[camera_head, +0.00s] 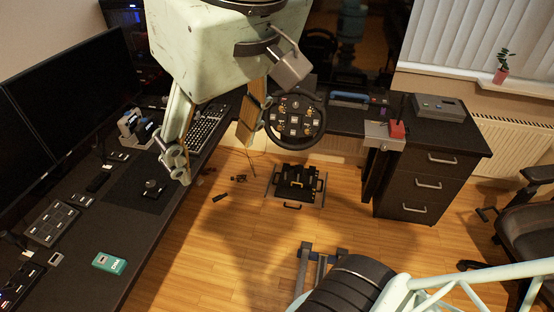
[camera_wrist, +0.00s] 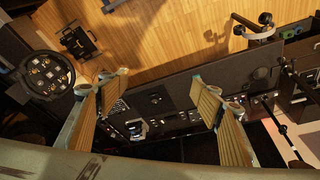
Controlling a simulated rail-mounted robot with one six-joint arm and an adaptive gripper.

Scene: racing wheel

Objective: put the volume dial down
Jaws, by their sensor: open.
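My gripper (camera_head: 212,150) hangs above the desk's right edge with its two fingers spread wide and nothing between them. In the wrist view my gripper (camera_wrist: 157,88) also shows open, with tan pads on both fingers. A small dark knob-like thing (camera_head: 153,188), which looks like the volume dial, sits on a black mat (camera_head: 136,197) on the left desk. It also shows as a small dark shape (camera_wrist: 155,98) in the wrist view, seen through the gap between the fingers and well beyond them. No finger touches it.
A keyboard (camera_head: 206,128), a teal box (camera_head: 109,263) and a button panel (camera_head: 52,223) are on the left desk (camera_head: 152,233), below large monitors (camera_head: 70,85). A racing wheel (camera_head: 295,118) stands to the right of my gripper, with pedals (camera_head: 298,184) on the floor.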

